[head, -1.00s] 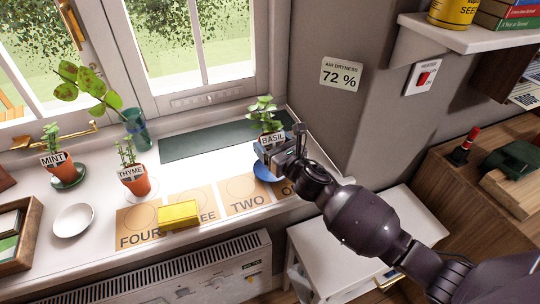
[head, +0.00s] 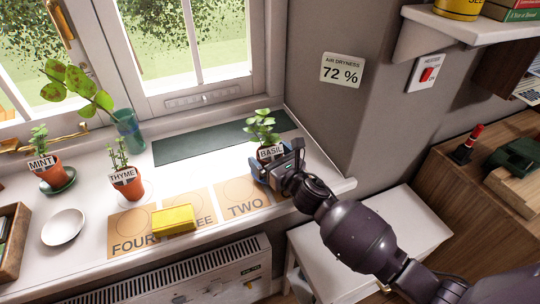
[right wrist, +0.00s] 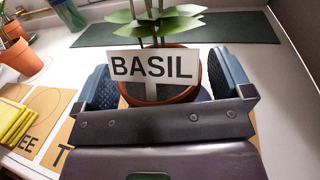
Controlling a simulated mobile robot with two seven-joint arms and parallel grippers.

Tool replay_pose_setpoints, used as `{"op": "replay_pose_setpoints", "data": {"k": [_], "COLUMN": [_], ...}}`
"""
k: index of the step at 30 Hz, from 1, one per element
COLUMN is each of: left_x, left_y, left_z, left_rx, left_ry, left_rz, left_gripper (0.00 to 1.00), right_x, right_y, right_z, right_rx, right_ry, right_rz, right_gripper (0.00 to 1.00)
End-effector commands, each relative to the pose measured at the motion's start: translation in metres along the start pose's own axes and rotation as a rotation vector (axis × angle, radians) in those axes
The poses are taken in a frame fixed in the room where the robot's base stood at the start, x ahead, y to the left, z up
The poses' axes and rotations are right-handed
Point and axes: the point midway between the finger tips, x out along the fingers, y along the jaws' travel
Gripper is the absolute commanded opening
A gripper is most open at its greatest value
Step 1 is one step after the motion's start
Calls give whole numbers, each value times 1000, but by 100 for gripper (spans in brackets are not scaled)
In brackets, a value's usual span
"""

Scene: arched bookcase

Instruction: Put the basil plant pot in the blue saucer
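The basil plant pot (head: 266,155), terracotta with a white BASIL label and green leaves, stands upright at the right end of the windowsill. It also shows in the right wrist view (right wrist: 180,92). My right gripper (head: 275,165) is around the pot, one blue-padded finger on each side. In the right wrist view the gripper (right wrist: 165,85) looks open, with narrow gaps between pads and pot. The blue saucer is almost wholly hidden behind pot and gripper, so its contact with the pot cannot be seen. My left gripper is not in view.
Thyme (head: 126,185) and mint (head: 48,170) pots stand to the left, with a white saucer (head: 63,227) near them. The wall (head: 345,125) is close on the right.

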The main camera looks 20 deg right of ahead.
Motion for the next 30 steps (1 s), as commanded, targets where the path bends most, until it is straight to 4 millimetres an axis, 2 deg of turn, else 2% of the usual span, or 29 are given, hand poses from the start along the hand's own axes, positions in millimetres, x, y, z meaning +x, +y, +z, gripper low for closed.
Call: {"op": "replay_pose_setpoints", "data": {"k": [11,30], "left_x": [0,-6], "left_y": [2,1], "left_z": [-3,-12], "left_rx": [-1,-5], "left_ry": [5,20], "left_rz": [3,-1], "left_gripper": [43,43], "right_x": [-3,-102], "right_y": [0,0], "right_z": [5,4], "right_rx": [-2,0], "right_ry": [-1,-1], "right_rz": [0,-1], "right_gripper": [100,100]}}
